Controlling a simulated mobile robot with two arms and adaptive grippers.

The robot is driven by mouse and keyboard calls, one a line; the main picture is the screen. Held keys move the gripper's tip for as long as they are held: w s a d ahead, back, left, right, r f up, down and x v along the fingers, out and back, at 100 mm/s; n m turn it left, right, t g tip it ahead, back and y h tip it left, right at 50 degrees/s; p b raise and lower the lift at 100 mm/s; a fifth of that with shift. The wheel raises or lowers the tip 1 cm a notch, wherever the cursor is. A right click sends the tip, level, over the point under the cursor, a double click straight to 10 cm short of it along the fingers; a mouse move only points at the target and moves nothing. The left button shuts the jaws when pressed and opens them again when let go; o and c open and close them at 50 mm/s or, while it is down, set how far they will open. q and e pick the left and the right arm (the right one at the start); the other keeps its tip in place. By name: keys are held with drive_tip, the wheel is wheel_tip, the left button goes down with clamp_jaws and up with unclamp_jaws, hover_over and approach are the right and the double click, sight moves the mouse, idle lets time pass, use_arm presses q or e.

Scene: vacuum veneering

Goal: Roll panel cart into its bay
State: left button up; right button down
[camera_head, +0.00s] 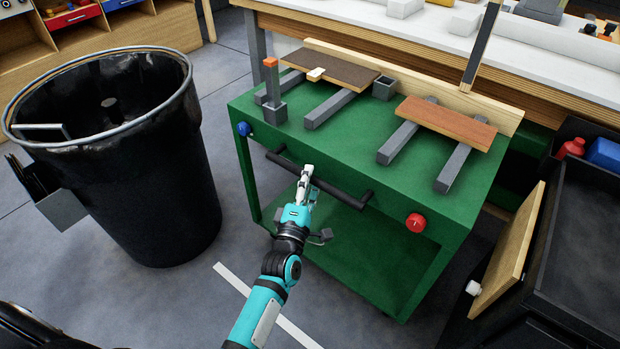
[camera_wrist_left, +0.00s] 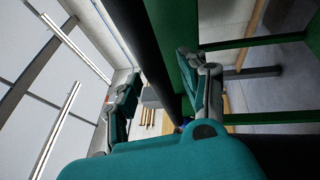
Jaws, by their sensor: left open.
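The green panel cart (camera_head: 390,185) stands in front of the long workbench. Its black push handle (camera_head: 345,190) runs across the near side, between a blue knob (camera_head: 243,129) and a red knob (camera_head: 416,222). My left gripper (camera_head: 306,178) is at the left part of the handle, with its fingers open. In the left wrist view the dark handle bar (camera_wrist_left: 152,62) runs between the two spread fingers of the gripper (camera_wrist_left: 162,95); whether either finger touches it I cannot tell. My right gripper is not in view.
Two brown panels (camera_head: 335,68) (camera_head: 447,122) lie on grey bars on the cart top. A large black bin (camera_head: 150,190) stands close on the left. A black cabinet (camera_head: 580,250) with an open wooden door (camera_head: 508,250) is on the right. White tape (camera_head: 262,300) marks the grey floor.

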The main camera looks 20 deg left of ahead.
use_arm(q)
drive_tip(key=shift+w+r, duration=0.15)
drive_tip(key=shift+w, duration=0.4)
clamp_jaws()
